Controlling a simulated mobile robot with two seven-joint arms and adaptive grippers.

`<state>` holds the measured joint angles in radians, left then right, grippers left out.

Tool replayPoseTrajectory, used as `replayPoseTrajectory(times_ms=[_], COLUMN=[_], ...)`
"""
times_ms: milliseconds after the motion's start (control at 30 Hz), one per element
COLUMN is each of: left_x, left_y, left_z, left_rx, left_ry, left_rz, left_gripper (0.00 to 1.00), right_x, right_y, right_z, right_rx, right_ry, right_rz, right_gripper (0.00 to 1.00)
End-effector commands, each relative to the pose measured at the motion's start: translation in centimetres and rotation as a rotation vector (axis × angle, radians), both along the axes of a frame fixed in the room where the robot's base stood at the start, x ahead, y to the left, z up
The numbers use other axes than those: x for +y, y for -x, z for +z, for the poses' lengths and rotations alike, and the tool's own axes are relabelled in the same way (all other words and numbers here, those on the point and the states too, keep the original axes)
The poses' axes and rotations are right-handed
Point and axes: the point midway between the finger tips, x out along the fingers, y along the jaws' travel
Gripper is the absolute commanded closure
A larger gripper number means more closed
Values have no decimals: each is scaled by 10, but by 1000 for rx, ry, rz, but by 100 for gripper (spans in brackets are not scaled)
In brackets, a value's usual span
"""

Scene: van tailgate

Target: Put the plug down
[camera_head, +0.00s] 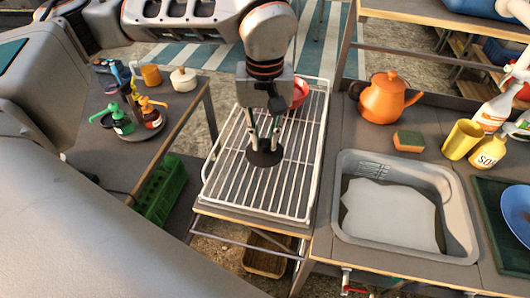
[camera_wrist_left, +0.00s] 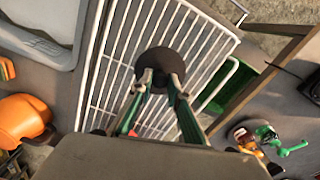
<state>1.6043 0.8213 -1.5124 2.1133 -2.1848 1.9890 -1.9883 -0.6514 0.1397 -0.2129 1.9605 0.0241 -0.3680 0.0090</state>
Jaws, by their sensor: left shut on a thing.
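The plug (camera_head: 265,157) is a round black disc with a small knob on top. My left gripper (camera_head: 263,141) points down and is shut on the knob, with the disc below its fingertips. The plug is over the middle of the white wire drying rack (camera_head: 222,193); I cannot tell whether it touches the wires. The wrist view also shows the plug (camera_wrist_left: 160,60) beyond the left fingertips (camera_wrist_left: 160,80), with the rack (camera_wrist_left: 104,60) behind it. The sink (camera_head: 456,215), with pale water or a sheet in its basin, is right of the rack. My right gripper is not in view.
A red bowl (camera_head: 299,92) sits at the rack's far end. An orange teapot (camera_head: 384,100), a sponge (camera_head: 408,141) and a yellow cup (camera_head: 462,139) stand behind the sink. Left is a table with pump bottles (camera_head: 118,122) and a white pot (camera_head: 183,81). The rack's near part is clear.

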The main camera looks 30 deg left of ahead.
Motion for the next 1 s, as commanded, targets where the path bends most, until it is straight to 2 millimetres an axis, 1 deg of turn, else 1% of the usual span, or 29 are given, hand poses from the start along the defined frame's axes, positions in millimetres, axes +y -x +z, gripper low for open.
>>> replayPoseTrajectory(times_ms=[33, 167, 267, 400, 500, 767, 900, 933, 967, 1000], left_x=[0, 0, 0, 0, 0, 0, 0, 0, 0, 0], left_y=[0, -1, 0, 1, 0, 0, 0, 0, 0, 0], left_z=[-6, -12, -20, -41, -52, -53, -57, -56, -56, -56], left_rx=[1, -1, 1, 4, 2, -1, -1, -1, -1, -1], left_ry=[0, 0, 0, 0, 0, 0, 0, 0, 0, 0], left_rz=[0, 0, 0, 0, 0, 0, -1, -1, -1, -1], left_gripper=[100, 100, 100, 100, 100, 100, 100, 75, 67, 66], right_x=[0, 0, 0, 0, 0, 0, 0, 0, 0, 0], right_y=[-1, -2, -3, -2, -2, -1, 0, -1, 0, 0], right_z=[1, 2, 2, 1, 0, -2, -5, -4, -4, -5], right_rx=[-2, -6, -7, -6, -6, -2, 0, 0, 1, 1], right_ry=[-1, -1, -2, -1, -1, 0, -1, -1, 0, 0], right_rz=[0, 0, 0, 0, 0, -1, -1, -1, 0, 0], right_gripper=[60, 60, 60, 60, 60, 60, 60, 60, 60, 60])
